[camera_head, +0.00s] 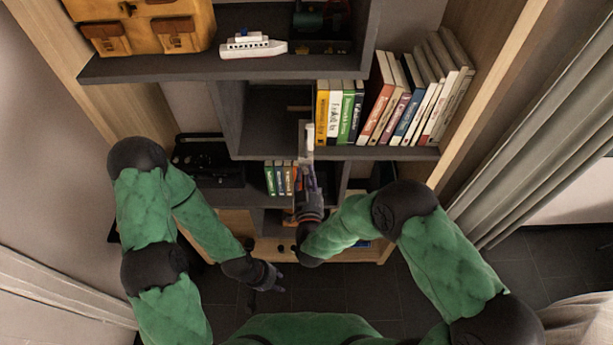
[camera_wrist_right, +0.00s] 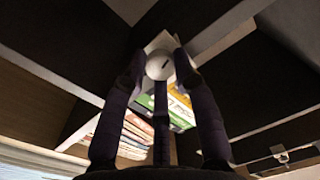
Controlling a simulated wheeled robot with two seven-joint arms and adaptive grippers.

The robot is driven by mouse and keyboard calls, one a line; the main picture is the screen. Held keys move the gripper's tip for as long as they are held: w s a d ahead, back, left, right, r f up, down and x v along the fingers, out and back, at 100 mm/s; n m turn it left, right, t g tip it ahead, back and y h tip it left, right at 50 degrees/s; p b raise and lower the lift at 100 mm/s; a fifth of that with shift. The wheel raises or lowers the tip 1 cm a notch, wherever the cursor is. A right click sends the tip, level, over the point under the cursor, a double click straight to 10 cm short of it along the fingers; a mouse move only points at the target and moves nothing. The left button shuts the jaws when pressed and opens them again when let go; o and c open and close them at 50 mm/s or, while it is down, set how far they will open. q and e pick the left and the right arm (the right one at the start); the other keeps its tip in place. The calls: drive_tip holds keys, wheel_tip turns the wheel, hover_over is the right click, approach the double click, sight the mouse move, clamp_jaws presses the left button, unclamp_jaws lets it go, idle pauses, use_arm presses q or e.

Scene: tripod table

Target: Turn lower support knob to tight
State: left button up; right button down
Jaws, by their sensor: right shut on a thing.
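A round white knob (camera_wrist_right: 159,68) with a dark slot mark shows between the purple fingers of my right gripper in the right wrist view. My right gripper (camera_head: 308,170) is shut on the knob, its fingers spread around the knob's rim. A pale upright piece (camera_head: 309,138) stands just above the fingers in the head view, at the shelf front. The knob itself is hidden there. My left gripper (camera_head: 268,278) hangs low at the left, apart from the shelf. Its fingers are too small and dark to tell open from shut.
A row of books (camera_head: 395,100) stands on the shelf right of my right gripper. Small books (camera_head: 279,178) stand close to its left. A dark device (camera_head: 208,160) sits on the left shelf. A toy ship (camera_head: 252,45) is above. The floor (camera_head: 400,280) is clear.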

drive_tip(key=shift+s+f, duration=0.1)
drive_tip(key=shift+f, duration=0.1)
drive_tip(key=m+b, duration=0.3)
drive_tip(key=m, duration=0.1)
drive_tip(key=shift+f, duration=0.15)
drive_tip(key=m+h+b, duration=0.1)
drive_tip(key=m+b, duration=1.2)
drive_tip(key=m, duration=0.1)
drive_tip(key=shift+a+f, duration=0.1)
drive_tip(key=shift+a, duration=0.05)
drive_tip(key=m+b, duration=0.2)
drive_tip(key=shift+m+b, duration=0.4)
drive_tip(key=shift+r+m+b, duration=0.25)
drive_tip(key=shift+m+b, duration=0.1)
drive_tip(key=shift+m, duration=0.25)
drive_tip(key=shift+r, duration=0.1)
drive_tip(key=c, duration=1)
unclamp_jaws()
drive_tip(key=shift+t, duration=0.3)
drive_tip(key=shift+r, duration=0.1)
